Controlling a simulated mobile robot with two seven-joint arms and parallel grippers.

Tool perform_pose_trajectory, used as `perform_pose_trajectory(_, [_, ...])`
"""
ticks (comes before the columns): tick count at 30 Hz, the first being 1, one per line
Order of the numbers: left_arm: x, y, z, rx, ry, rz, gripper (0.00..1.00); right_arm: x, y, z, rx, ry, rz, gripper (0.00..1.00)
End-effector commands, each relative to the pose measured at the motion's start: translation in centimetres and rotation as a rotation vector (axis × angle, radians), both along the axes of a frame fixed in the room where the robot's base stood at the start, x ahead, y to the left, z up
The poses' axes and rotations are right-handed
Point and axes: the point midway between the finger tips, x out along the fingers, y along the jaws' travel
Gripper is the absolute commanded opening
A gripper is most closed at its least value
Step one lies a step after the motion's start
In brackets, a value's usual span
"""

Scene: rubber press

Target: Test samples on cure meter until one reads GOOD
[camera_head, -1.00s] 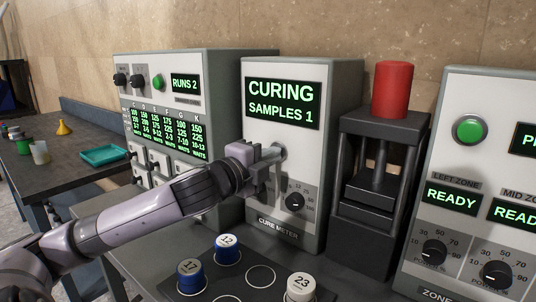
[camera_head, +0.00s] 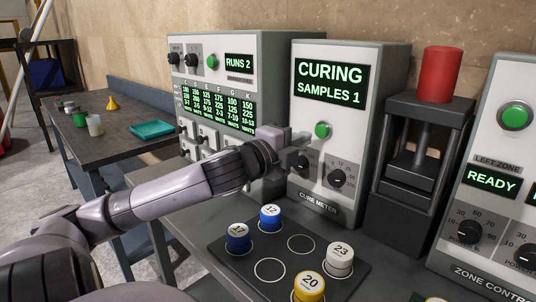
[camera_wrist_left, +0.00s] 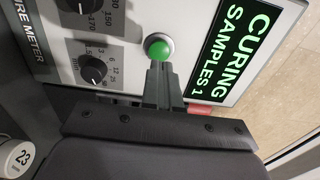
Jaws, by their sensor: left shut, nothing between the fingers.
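The cure meter (camera_head: 308,194) is a grey box with a white front. Its screen (camera_head: 329,83) reads CURING, SAMPLES 1. A green button (camera_head: 322,130) and black knobs (camera_head: 338,177) sit below the screen. My left gripper (camera_head: 301,155) is shut and empty, close to the panel beside the button. In the left wrist view its fingertips (camera_wrist_left: 161,70) lie just at the green button (camera_wrist_left: 158,47); I cannot tell whether they touch. Sample cups stand on a dark mat (camera_head: 220,246): blue 17 (camera_head: 238,240), blue 12 (camera_head: 270,219), white 23 (camera_head: 339,262), yellow 20 (camera_head: 309,288). My right gripper is not in view.
A panel reading RUNS 2 (camera_head: 182,71) stands left of the meter. A black press with a red cylinder (camera_head: 439,74) stands close on the right, then a zone control box (camera_head: 478,211). A side table (camera_head: 95,140) holds a teal tray (camera_head: 152,129).

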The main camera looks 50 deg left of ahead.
Motion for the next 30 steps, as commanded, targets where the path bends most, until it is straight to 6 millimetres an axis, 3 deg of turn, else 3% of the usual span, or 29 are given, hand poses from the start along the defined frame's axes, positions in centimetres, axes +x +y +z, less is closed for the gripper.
perform_pose_trajectory(21, [-7.3, -0.8, 0.0, -0.002, 0.002, -0.001, 0.0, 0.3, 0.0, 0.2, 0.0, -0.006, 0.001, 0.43])
perform_pose_trajectory(30, [-8.4, -0.9, 0.0, 0.002, 0.0, -0.001, 0.0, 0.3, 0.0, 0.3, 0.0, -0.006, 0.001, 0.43])
